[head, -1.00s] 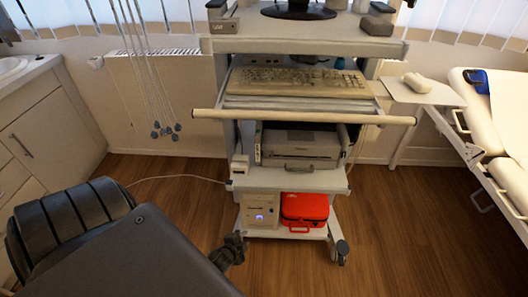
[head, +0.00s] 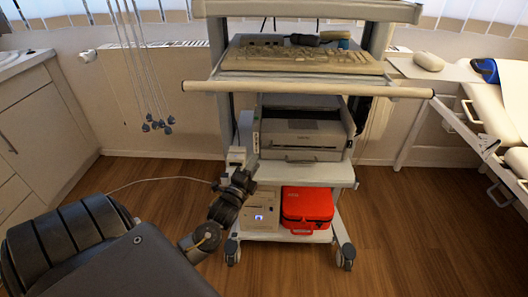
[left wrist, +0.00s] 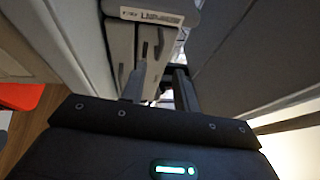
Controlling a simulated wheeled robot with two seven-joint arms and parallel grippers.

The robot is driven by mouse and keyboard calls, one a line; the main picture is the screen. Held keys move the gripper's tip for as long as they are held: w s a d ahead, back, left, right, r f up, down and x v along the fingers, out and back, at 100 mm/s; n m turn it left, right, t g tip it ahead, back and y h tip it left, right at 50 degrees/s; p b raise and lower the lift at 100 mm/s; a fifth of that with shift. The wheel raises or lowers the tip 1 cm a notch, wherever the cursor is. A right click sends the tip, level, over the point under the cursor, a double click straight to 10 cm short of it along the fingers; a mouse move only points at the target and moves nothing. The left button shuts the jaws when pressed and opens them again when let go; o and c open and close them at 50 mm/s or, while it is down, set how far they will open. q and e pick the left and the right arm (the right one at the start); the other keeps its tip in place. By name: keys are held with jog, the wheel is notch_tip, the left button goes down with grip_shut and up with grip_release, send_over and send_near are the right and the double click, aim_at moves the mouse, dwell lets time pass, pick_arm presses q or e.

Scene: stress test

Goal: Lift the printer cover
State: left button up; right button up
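The printer (head: 303,133), light grey with a darker front, sits on the cart's middle shelf, under the keyboard shelf. Its front panel with a handle-like recess faces me and its cover looks down. My left gripper (head: 240,166) is at the cart's left side, left of and slightly below the printer, apart from it. In the left wrist view the two fingers of the left gripper (left wrist: 160,88) stand apart, with a pale grey surface beyond them. I cannot tell whether they touch it. My right gripper is not in view.
The cart's front bar (head: 310,89) and keyboard (head: 300,58) overhang the printer. A red case (head: 307,206) lies on the bottom shelf beside a white box (head: 262,213). Hanging cables (head: 146,80) are at left, a bed (head: 505,110) at right.

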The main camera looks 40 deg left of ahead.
pick_arm(q)
jog(key=x, duration=0.7)
jog(key=shift+f+b, duration=0.1)
jog(key=shift+b, duration=0.2)
jog(key=shift+w+a, duration=0.1)
jog(key=shift+w, duration=0.25)
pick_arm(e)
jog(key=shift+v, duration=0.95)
pick_arm(q)
grip_shut()
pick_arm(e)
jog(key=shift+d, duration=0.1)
